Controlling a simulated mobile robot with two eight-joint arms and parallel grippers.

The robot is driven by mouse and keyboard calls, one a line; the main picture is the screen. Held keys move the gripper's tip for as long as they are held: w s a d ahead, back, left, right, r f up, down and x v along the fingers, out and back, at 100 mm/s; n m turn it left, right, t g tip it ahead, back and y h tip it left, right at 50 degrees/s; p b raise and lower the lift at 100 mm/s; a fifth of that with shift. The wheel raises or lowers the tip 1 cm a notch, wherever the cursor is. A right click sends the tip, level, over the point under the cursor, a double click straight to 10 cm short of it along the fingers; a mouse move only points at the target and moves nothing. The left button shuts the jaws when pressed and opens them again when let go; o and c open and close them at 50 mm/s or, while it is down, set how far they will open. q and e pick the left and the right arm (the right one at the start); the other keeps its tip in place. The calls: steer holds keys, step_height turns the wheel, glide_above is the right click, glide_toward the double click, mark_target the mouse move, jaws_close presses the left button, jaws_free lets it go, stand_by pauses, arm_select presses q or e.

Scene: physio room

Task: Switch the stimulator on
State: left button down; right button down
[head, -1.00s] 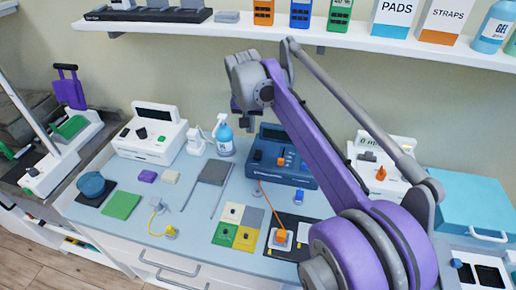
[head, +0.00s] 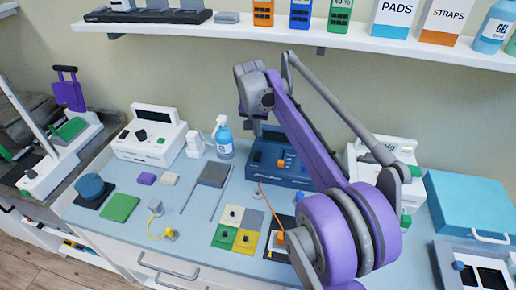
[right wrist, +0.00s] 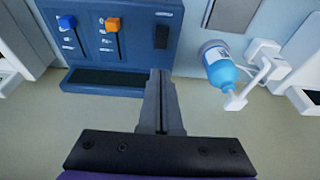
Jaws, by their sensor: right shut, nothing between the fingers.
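A dark blue unit (head: 295,180), which looks like the stimulator, stands at the back of the worktop with an orange piece on its front. My right arm hides part of it. In the right wrist view the blue unit (right wrist: 140,58) shows a blue knob or plug (right wrist: 67,22), an orange one (right wrist: 113,24) and a black switch-like part (right wrist: 162,37). My right gripper (head: 247,120) is shut and empty above the unit's left end. Its fingertips (right wrist: 160,73) appear near the unit's edge, close to the black part; contact cannot be told. My left gripper is not in view.
A white unit (head: 150,137) stands left, another partly behind my arm. A spray bottle (head: 224,138) stands just left of the blue unit. Coloured pads (head: 223,236) and a black mat lie in front. A shelf (head: 280,38) overhangs the back.

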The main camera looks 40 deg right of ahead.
glide_above(257, 158)
steer(key=w+d, duration=0.1)
step_height(257, 158, down, 7)
steer(key=shift+d+r, duration=0.1)
steer(key=shift+d, duration=0.05)
steer(key=shift+s+a+r, duration=0.15)
steer(key=shift+s+a, duration=0.35)
steer(key=shift+a, duration=0.15)
steer(key=p+v, duration=0.2)
steer(key=v, duration=1.2)
steer(key=shift+a, duration=0.3)
steer(key=shift+s, duration=0.15)
